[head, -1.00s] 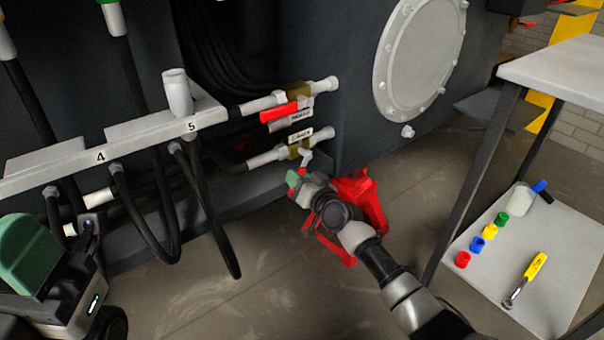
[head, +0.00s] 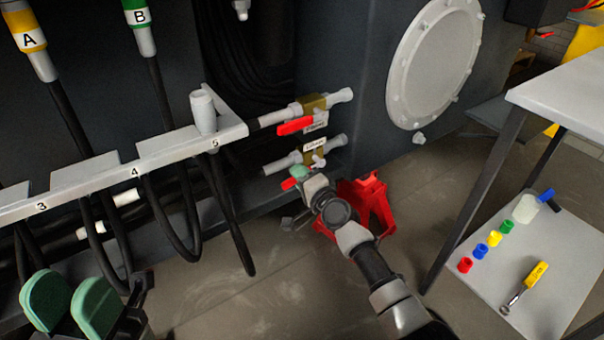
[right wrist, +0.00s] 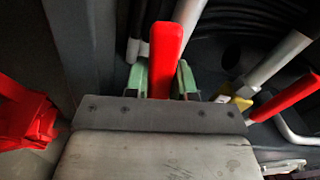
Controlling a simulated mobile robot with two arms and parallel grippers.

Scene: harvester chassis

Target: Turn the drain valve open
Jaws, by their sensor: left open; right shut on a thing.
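Two valves with brass bodies and red lever handles stand on the dark chassis wall. The upper valve's red handle (head: 296,126) points left, roughly along its pipe. The lower valve's red handle (head: 289,184) shows its end just left of my right gripper (head: 302,173). In the right wrist view this handle (right wrist: 168,50) sits between the two green finger pads, and the gripper is shut on it. My left gripper (head: 73,302) is open and empty at the lower left, with two green pads apart.
A red stand (head: 370,205) is on the floor right behind my right wrist. A grey rail (head: 100,180) with numbered slots and hanging black hoses runs at left. A table (head: 570,85) at right has a lower shelf with coloured caps and a yellow-handled tool.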

